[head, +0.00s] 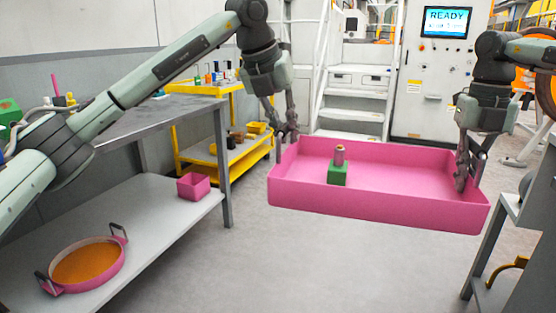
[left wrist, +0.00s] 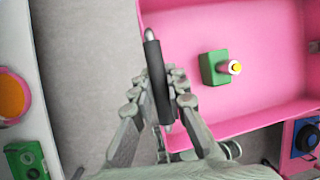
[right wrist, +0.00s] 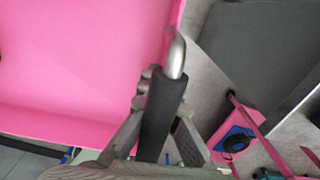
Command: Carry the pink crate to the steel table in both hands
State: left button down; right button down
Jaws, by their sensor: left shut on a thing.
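The pink crate (head: 370,203) is a wide, shallow open box held above the floor between my two grippers. Inside it, a green block (head: 337,173) carries a small upright cylinder (head: 340,155). My left gripper (head: 288,131) is at the crate's left end, shut on its dark bar handle, which shows in the left wrist view (left wrist: 156,85). My right gripper (head: 465,172) is at the right end, its fingers around a similar dark handle (right wrist: 160,115). A grey steel-topped table (head: 165,113) stands at the left. Another grey table (head: 512,206) is partly in view at the right edge.
A pink pan with orange contents (head: 88,262) and a small pink box (head: 194,186) are on the left table's lower shelf. A yellow cart (head: 190,146) stands behind. Steps (head: 355,95) and a control cabinet (head: 435,85) are at the back. The floor below the crate is clear.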

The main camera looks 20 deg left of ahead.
aim_at(140, 116)
jog(key=i+j+u, duration=0.15)
jog(key=u, duration=0.15)
jog(key=i+u, duration=0.35)
jog(key=i+l+u, duration=0.15)
jog(key=i+u, duration=0.2)
jog(key=i, duration=0.15)
jog(key=i+l+u, duration=0.7)
jog(key=i, duration=0.15)
jog(key=i+l+u, duration=0.35)
jog(key=l, duration=0.15)
jog(key=i+l+u, duration=0.35)
jog(key=l, duration=0.25)
jog(key=i+l+u, duration=0.15)
jog(key=l+u, duration=0.2)
jog(key=l, duration=0.3)
